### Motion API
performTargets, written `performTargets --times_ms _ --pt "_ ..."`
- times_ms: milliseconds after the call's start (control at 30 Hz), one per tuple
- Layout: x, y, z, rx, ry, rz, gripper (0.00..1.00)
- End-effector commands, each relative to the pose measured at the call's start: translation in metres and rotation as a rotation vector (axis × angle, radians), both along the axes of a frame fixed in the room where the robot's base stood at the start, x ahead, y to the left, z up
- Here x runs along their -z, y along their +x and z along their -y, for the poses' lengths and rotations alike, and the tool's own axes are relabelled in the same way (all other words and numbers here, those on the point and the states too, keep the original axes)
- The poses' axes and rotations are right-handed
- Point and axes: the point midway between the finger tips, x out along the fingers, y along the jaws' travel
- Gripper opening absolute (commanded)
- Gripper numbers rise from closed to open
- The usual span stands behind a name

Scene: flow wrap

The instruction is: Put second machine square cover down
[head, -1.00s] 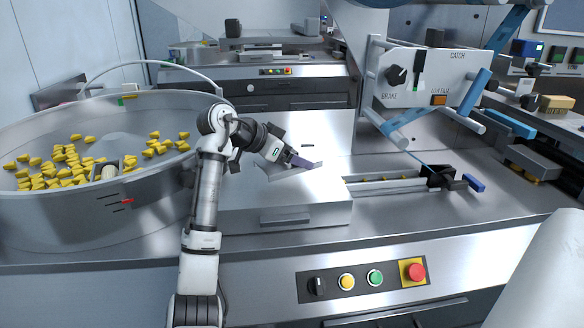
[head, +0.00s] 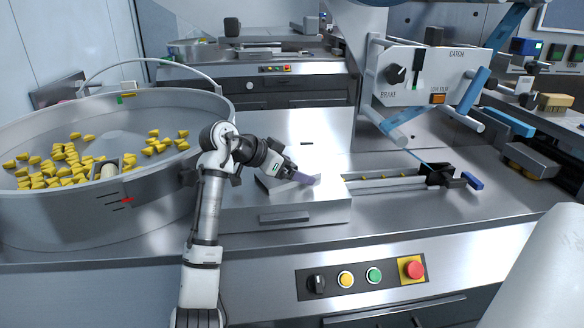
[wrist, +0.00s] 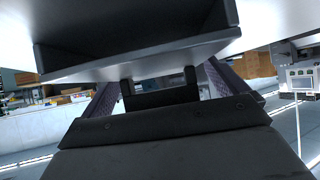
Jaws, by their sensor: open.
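The near machine has a square metal box section (head: 285,216) with a handle on its front. Behind it stands a flat, pale metal panel (head: 325,135) with a small dark slot; it looks like the square cover, upright. My gripper (head: 312,180) is open and low over the top of the box, in front of the panel. In the wrist view the two fingers of my gripper (wrist: 160,88) are apart, with nothing seen held between them. A metal edge with a dark hollow (wrist: 135,35) fills the top of that view, close to the fingers. I cannot tell whether they touch it.
A large round metal bowl (head: 120,222) with yellow pieces stands left of my arm. A rail (head: 385,186) with yellow pieces runs right from the box. A control box (head: 420,75) and blue film hang above it. Buttons (head: 361,279) line the front panel. Another machine stands behind.

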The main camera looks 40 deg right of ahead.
Motion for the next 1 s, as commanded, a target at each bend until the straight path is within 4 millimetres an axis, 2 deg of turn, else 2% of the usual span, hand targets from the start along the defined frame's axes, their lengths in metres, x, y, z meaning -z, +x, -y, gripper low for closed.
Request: performTargets --times_ms 133,233,700,1000 --pt "-0.003 0.0 0.0 0.0 0.0 0.001 0.98" --pt "-0.007 0.002 -0.008 -0.002 0.0 0.001 0.98" --pt "-0.059 0.014 -0.083 -0.002 0.0 0.002 0.98" --pt "-0.07 0.016 -0.098 0.0 0.0 -0.001 0.98"
